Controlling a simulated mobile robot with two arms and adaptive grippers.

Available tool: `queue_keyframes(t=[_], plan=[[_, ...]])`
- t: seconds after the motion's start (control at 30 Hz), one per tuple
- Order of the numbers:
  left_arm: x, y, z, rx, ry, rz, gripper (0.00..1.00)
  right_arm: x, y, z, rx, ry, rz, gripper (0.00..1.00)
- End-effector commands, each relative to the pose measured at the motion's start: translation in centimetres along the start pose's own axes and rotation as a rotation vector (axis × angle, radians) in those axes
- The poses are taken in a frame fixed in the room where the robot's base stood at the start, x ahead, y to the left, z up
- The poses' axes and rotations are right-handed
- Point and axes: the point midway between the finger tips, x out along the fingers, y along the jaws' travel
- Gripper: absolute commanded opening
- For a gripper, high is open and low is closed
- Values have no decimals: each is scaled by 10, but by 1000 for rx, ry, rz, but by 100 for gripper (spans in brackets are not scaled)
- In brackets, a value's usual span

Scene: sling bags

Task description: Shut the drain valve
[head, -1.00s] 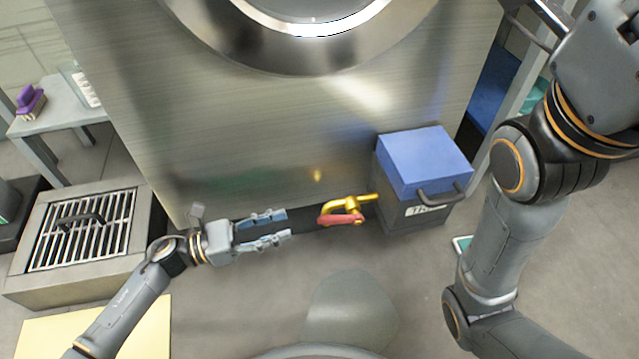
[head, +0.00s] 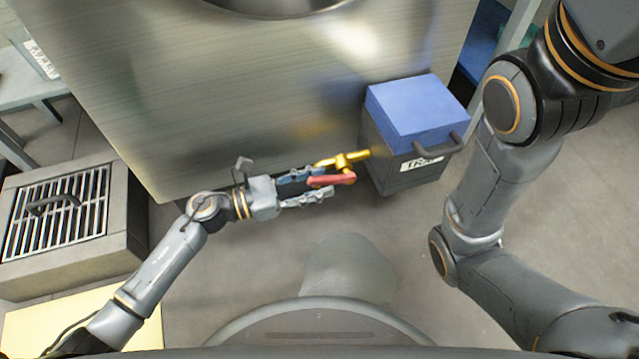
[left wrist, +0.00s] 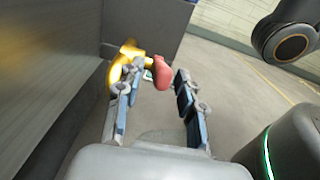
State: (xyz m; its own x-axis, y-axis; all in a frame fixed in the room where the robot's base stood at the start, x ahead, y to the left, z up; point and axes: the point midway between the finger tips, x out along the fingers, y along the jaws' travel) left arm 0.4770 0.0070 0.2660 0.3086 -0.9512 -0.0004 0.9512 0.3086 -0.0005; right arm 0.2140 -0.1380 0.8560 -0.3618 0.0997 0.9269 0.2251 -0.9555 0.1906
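The drain valve (head: 346,159) is a yellow brass fitting low at the front of the steel machine, with a red lever (head: 336,180) lying on its near side. In the left wrist view the valve (left wrist: 121,62) and the rounded red lever end (left wrist: 161,73) show ahead of the fingers. My left gripper (head: 321,181) is open, with its fingertips on either side of the lever. My right gripper is out of view.
The steel machine (head: 200,90) fills the back. A dark bin with a blue lid (head: 415,108) and a handle stands just right of the valve. A grated drain box (head: 120,215) is at the left. Grey floor in front is clear.

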Motion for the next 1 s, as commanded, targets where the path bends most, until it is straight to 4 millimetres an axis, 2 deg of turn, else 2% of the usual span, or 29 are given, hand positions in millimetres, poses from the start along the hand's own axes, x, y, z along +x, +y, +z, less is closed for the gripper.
queue_keyframes(t=[0.13,0.4,0.47,0.6,1.0], plan=[[9,0,0,0,0,1,38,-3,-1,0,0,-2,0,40],[10,0,0,-1,1,1,38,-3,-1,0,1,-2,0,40],[10,0,0,-1,1,1,28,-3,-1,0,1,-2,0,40],[10,0,0,-1,0,1,0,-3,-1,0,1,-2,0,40],[10,0,2,-1,7,0,0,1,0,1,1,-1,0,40]])
